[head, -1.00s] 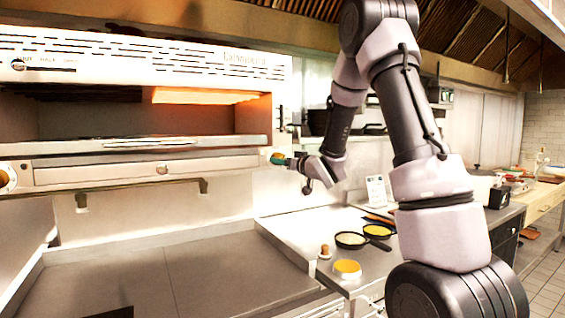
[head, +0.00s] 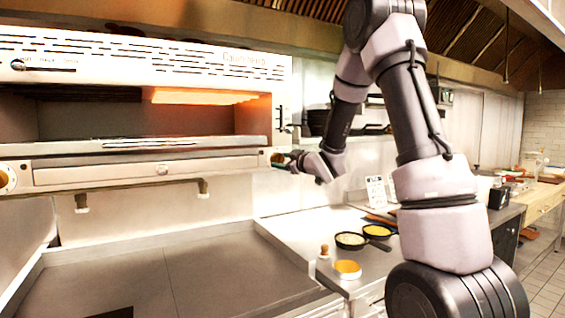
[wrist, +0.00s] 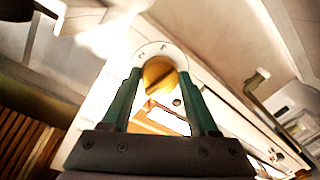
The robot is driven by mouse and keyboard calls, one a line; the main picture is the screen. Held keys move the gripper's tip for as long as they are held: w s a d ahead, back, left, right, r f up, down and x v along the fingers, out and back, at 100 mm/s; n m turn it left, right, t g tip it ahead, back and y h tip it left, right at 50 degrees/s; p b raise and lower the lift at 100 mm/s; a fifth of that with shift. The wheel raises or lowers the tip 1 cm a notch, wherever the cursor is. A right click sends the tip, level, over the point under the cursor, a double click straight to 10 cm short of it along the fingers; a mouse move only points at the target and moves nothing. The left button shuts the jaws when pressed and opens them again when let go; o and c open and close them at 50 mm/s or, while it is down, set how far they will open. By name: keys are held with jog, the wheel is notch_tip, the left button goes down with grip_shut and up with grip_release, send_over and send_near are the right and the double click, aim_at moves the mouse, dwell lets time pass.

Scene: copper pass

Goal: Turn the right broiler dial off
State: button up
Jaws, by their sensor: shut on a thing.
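The right broiler dial (head: 278,158) is at the right end of the broiler's front rail. In the wrist view it is a round brass-yellow knob (wrist: 159,73) with a dark slot line, on a pale round plate with letters. My gripper (head: 283,161) reaches it from the right. In the wrist view its two green fingers (wrist: 160,78) stand on either side of the knob, shut on it. The broiler (head: 165,70) glows orange on its right half. The dial's exact setting is hard to read.
The left dial (head: 6,179) is at the picture's left edge. Below the broiler is a wide steel counter (head: 130,265). Two pans (head: 351,240), a yellow-topped round dish (head: 347,268) and a small shaker (head: 325,251) stand to its right.

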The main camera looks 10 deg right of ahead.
jog(key=shift+n, duration=1.1)
jog(key=o, duration=1.4)
jog(key=shift+s, duration=0.1)
jog(key=v, duration=1)
jog(key=shift+s+r, duration=0.15)
jog(key=shift+s, duration=0.15)
jog(key=shift+d+r, duration=0.1)
